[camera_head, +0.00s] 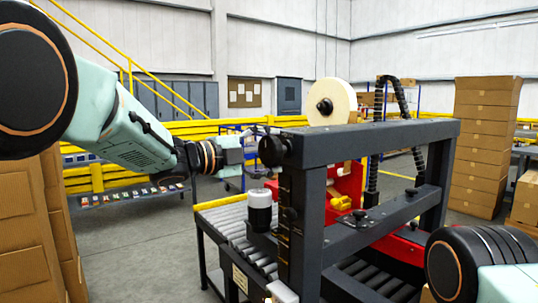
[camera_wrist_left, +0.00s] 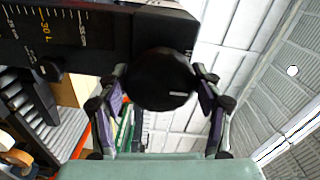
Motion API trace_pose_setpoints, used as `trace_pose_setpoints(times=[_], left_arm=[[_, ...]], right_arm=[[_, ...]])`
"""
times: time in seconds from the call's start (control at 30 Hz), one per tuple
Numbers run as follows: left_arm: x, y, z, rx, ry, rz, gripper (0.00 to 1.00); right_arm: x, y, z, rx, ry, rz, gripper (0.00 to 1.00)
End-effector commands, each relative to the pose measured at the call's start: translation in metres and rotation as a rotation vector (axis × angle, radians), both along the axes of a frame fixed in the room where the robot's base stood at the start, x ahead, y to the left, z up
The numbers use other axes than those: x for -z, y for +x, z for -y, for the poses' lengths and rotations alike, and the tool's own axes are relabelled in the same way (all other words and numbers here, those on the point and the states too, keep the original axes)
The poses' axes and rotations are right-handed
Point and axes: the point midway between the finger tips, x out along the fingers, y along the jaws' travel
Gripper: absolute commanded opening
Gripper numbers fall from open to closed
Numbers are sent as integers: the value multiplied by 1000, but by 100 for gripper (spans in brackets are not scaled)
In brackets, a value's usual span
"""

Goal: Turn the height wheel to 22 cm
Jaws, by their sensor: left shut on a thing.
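The height wheel (camera_head: 272,151) is a black round knob at the top left corner of the dark machine frame. In the left wrist view the wheel (camera_wrist_left: 160,79) shows a short pale mark on its face. My left gripper (camera_head: 260,143) is shut on it, and in the left wrist view its fingers (camera_wrist_left: 161,88) sit on either side of the wheel. A height scale (camera_wrist_left: 45,27) with white ticks and a yellow 30 shows beside it; I cannot read the exact setting. My right gripper is out of view.
The gluer frame (camera_head: 370,137) carries a cream tape roll (camera_head: 332,101) on top. A roller conveyor (camera_head: 225,221) runs below, with a black-and-white cylinder (camera_head: 260,208) beside the post. Stacked cartons (camera_head: 487,140) stand at right, and cartons (camera_head: 32,235) stand at left.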

Motion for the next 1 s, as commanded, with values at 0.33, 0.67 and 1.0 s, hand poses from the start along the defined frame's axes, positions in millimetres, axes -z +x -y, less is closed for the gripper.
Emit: trace_pose_setpoints(times=[0.33, 0.67, 1.0], left_arm=[[1, 0, 0, 0, 2, 0, 35], [0, 0, 0, 0, 1, -1, 90], [0, -1, -2, -1, 0, 0, 90]], right_arm=[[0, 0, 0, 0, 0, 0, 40], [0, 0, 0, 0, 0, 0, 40], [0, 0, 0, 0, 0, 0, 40]])
